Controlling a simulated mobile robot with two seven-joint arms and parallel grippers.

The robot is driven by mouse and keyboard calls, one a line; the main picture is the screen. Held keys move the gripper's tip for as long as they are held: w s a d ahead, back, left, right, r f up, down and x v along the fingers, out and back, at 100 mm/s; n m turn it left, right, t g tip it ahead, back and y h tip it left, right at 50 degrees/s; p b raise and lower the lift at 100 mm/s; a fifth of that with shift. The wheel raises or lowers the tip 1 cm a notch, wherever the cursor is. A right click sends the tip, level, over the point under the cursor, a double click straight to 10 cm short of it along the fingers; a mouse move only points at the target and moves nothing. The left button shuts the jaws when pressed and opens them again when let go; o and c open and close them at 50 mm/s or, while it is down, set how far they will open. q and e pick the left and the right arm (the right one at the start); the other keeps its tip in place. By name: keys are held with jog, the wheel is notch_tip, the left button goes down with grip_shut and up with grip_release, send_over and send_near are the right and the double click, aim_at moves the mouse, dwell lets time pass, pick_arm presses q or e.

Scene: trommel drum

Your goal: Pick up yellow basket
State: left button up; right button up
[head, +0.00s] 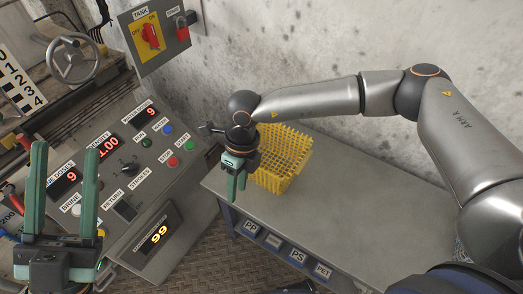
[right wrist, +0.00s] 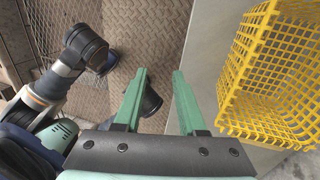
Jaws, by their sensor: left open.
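The yellow basket (head: 290,160) is an open mesh container standing on the grey bench, near the bench's left end. My right gripper (head: 236,198) is just left of the basket and in front of it, fingers pointing down, and hides part of its near left side. In the right wrist view the basket (right wrist: 275,85) is at the right, outside the fingers. The right gripper (right wrist: 158,75) is open there, with nothing between its green fingers. My left gripper (head: 65,150) is open and empty at the lower left, fingers pointing up, in front of the control panel.
The grey bench (head: 350,205) is clear to the right of the basket. Its front carries labels such as PP and PS. A control panel (head: 125,165) with buttons and displays is at the left, below a switch box (head: 155,40). A concrete wall (head: 300,50) stands behind.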

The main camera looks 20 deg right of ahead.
jog(key=w+d+r+t+h, duration=0.1)
jog(key=w+d+t+h, duration=0.1)
jog(key=w+d, duration=0.45)
jog(key=b, duration=0.2)
send_over(255, 183)
jog(key=shift+h, duration=0.3)
jog(key=f, duration=0.6)
jog(key=shift+s, duration=0.25)
jog(key=f, duration=0.2)
jog(key=f+b, duration=0.1)
jog(key=f, duration=0.1)
jog(key=f+b, duration=0.1)
jog(key=shift+w+f, duration=0.25)
jog(key=shift+f, duration=0.15)
pick_arm(q)
jog(key=shift+n, duration=0.3)
jog(key=f, duration=0.2)
jog(key=w+f, duration=0.1)
jog(key=f, duration=0.1)
jog(key=shift+d, duration=0.25)
pick_arm(e)
jog(key=shift+c, duration=0.3)
grip_shut()
